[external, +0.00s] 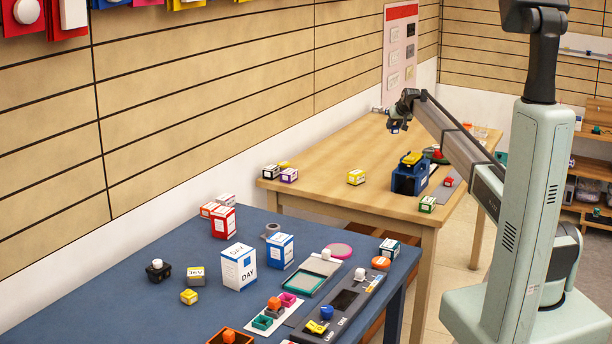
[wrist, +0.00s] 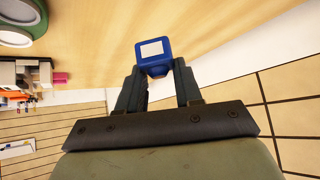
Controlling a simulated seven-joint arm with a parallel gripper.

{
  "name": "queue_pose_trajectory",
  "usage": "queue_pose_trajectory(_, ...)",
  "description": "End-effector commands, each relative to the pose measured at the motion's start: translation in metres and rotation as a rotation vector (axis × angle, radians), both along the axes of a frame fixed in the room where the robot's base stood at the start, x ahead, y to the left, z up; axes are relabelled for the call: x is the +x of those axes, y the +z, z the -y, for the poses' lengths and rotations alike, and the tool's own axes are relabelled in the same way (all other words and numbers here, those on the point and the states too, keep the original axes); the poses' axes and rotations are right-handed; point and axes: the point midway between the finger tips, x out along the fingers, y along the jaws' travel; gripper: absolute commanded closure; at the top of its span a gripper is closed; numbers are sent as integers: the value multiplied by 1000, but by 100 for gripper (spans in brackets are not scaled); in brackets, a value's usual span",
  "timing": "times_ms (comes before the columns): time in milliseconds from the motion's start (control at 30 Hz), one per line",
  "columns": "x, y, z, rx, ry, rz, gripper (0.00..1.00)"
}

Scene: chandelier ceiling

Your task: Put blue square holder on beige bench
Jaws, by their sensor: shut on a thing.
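The blue square holder (wrist: 153,50), with a pale square in its middle, is between the fingertips of my gripper (wrist: 156,70) in the wrist view. My gripper is shut on it. In the external view my gripper (external: 398,119) hangs above the far part of the beige bench (external: 325,160), and a small blue bit of the holder (external: 395,128) shows at its tips. The bench's wooden top (wrist: 100,45) fills the upper wrist view. The holder appears held in the air, apart from the bench top; the exact gap is hard to tell.
A dark blue table (external: 150,315) in front carries several boxes and trays. On the bench stand a blue caddy (external: 409,178), a yellow box (external: 355,177), a purple-marked box (external: 288,175) and a green-marked box (external: 427,204). The bench's middle left is clear. A slatted wall runs behind.

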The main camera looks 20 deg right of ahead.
Motion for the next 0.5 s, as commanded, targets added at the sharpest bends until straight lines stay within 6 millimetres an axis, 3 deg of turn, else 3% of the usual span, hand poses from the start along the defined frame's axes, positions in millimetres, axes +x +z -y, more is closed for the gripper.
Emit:
queue_pose_trajectory(100, 11, -7, 5, 2, -2, -2, 100)
queue_pose_trajectory(267, 13, -22, 6, 3, -3, -3, 100)
queue_pose_trajectory(500, 12, -59, 6, 2, -3, -3, 100)
